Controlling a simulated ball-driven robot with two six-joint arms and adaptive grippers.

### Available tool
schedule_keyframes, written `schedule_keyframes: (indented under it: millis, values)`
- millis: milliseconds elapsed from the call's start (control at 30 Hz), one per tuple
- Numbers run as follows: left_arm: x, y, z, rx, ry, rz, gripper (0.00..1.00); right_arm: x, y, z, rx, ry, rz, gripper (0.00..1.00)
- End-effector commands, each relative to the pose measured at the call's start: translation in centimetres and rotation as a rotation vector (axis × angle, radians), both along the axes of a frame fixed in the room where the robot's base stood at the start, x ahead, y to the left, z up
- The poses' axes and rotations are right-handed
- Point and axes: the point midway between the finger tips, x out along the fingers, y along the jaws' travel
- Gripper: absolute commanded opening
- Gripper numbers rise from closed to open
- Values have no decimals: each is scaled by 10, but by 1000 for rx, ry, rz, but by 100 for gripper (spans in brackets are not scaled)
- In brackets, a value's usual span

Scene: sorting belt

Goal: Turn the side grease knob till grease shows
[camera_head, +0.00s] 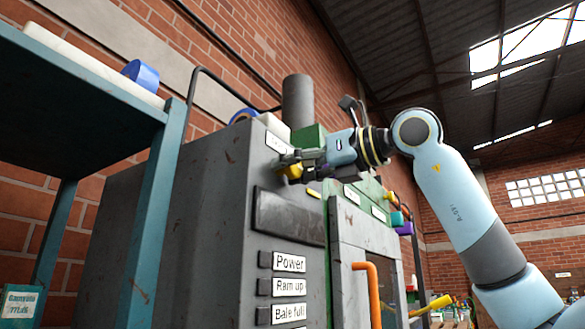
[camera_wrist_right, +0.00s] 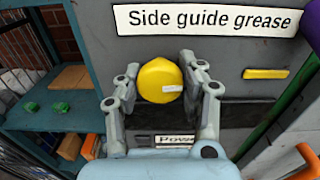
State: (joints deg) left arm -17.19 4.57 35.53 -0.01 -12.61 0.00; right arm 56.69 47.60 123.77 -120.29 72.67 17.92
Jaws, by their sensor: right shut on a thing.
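The yellow grease knob (camera_head: 291,172) sits on the upper front of the grey machine. In the right wrist view the knob (camera_wrist_right: 160,80) is rounded, with a small white mark low on its face. My right gripper (camera_head: 288,164) is shut on it. In the right wrist view the gripper's fingers (camera_wrist_right: 161,90) stand on the left and right sides of the knob. A white label (camera_wrist_right: 208,19) above it reads "Side guide grease". A short yellow bar (camera_wrist_right: 265,74) lies flat on the panel to the knob's right. My left gripper is in neither view.
The grey machine (camera_head: 215,220) carries labels "Power", "Ram up" and "Bale full" below a dark panel (camera_head: 289,216). An orange handle (camera_head: 371,290) sticks out lower right. A teal shelf (camera_head: 75,80) holding a blue roll (camera_head: 141,74) stands at left.

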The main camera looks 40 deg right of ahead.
Motion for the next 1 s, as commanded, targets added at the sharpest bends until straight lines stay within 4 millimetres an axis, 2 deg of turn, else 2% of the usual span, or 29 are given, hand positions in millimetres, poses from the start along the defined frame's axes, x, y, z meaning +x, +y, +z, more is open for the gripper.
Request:
schedule_keyframes:
  millis: [533,567,700,733,1000]
  values:
    - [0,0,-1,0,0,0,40,0,0,-1,21,11,0,7]
    - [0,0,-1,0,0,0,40,0,0,-1,21,11,0,43]
    - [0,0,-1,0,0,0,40,0,0,0,21,10,0,61]
    - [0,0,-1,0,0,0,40,0,0,0,21,10,0,64]
    - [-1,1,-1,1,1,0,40,0,0,1,21,9,0,64]
